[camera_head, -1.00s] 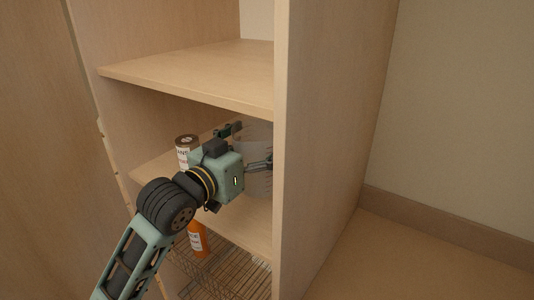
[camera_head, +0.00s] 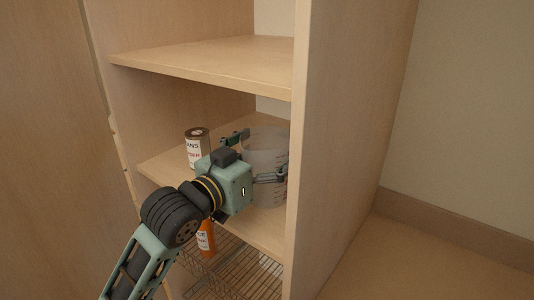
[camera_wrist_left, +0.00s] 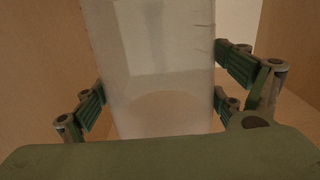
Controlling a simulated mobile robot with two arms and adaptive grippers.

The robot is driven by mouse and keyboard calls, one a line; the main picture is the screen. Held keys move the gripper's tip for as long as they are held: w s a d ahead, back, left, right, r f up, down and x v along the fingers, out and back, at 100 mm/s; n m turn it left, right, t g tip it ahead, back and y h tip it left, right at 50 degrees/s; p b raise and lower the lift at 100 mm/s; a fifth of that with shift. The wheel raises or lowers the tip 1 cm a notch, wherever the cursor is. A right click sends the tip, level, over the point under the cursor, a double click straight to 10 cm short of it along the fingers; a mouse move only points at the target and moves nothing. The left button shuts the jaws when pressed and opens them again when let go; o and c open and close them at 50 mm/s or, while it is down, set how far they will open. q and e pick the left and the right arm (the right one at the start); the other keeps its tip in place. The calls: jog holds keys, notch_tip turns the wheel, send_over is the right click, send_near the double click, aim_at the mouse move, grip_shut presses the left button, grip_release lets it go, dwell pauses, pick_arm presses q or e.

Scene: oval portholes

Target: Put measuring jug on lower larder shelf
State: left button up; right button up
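The measuring jug (camera_head: 266,146) is a clear, greyish cylinder, upright at the lower larder shelf (camera_head: 160,165), close to the right side panel. Its base appears at shelf level; I cannot tell whether it rests there. My left gripper (camera_head: 257,157) reaches in from the front left, one finger on each side of the jug. In the left wrist view the jug (camera_wrist_left: 155,70) fills the space between the finger pads, which appear to press its sides. The gripper body hides part of the jug's lower left. My right gripper is not in view.
A brown-topped can (camera_head: 195,148) with a white label stands left of my gripper on the same shelf. An upper shelf (camera_head: 205,63) is above. An orange bottle (camera_head: 206,240) stands in a wire basket (camera_head: 240,272) below. The side panel (camera_head: 345,140) bounds the right.

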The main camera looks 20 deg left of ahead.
pick_arm(q)
jog(key=shift+o, duration=0.6)
jog(key=shift+w, duration=0.1)
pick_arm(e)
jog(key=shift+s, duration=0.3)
pick_arm(q)
jog(key=shift+r, duration=0.1)
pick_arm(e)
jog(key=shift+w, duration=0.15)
pick_arm(q)
jog(key=shift+r, duration=0.25)
jog(key=v, duration=0.6)
jog(key=shift+s+f, duration=0.2)
jog(key=shift+s, duration=0.05)
jog(key=shift+p+v, duration=2.85)
jog(key=shift+p, duration=2.2)
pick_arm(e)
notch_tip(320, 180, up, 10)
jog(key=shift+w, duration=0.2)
pick_arm(q)
jog(key=shift+r, duration=0.1)
